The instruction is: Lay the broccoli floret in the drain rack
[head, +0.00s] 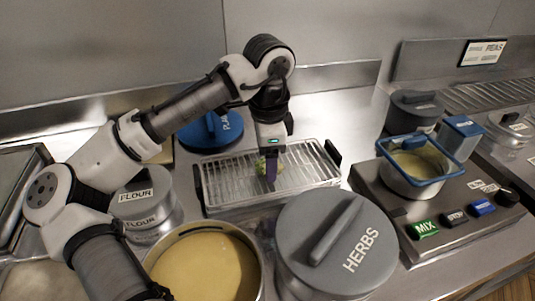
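The gripper points straight down over the middle of the drain rack (222,199), a shallow metal tray with a wire grid and dark end handles. The floret is at the fingertips, low over the grid. I cannot tell whether it touches the wires. Only one finger shows clearly, so its grip on the floret cannot be made out.
A grey HERBS canister (365,215) and a pot of yellow liquid (205,270) stand in front of the rack. FLOUR canisters (143,205) are at left, a blue lid (208,130) behind. A blue-rimmed pot (415,168) sits on the button unit (440,205) at right.

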